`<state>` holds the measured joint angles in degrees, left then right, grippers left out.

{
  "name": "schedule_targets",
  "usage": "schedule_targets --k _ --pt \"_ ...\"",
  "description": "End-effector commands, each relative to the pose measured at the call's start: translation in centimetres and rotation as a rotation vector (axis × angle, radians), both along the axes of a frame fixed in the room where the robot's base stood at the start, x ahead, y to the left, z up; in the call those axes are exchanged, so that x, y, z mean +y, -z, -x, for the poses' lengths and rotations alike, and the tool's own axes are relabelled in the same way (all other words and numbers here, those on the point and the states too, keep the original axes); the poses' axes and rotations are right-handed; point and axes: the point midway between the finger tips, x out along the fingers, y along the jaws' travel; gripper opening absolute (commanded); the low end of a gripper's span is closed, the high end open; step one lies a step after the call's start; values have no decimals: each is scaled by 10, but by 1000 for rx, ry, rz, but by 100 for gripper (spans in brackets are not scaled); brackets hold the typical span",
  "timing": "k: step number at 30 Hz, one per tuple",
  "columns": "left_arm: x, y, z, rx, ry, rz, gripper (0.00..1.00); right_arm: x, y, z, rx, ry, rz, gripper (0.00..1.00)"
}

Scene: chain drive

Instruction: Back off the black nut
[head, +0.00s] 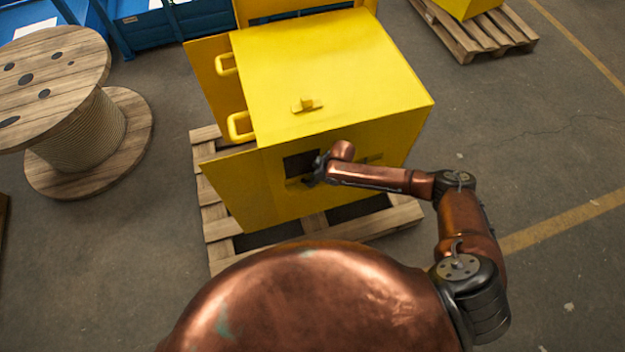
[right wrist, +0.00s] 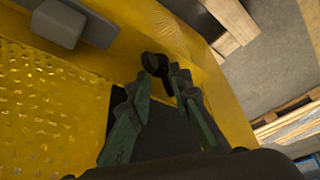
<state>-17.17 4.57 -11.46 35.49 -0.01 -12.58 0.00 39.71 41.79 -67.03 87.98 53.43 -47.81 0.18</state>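The yellow machine housing (head: 330,70) has a dark opening (head: 300,160) in its near side. My right gripper (head: 314,175) is at this opening, and its fingers are small and dark there. In the right wrist view, the two fingers of my right gripper (right wrist: 162,78) point at a small round black part (right wrist: 153,62), which looks like the black nut. The part is at the fingertips, against a yellow wall (right wrist: 125,50). I cannot tell whether the fingers touch it or grip it. My left gripper is not in view.
The housing stands on a wooden pallet (head: 222,230). An open yellow panel with handles (head: 238,126) is at its left. A grey block (right wrist: 58,22) sticks out near the fingers. A cable spool (head: 75,130) stands left.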

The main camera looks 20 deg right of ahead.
Motion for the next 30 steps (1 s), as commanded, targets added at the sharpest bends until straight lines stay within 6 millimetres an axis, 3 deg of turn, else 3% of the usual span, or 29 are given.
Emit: schedule_targets --k 11,19,30 --pt "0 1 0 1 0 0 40 2 6 -2 0 -1 2 19" --pt "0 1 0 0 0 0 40 2 6 -1 0 -1 0 0" --pt "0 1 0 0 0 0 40 3 6 -1 0 -1 0 0"
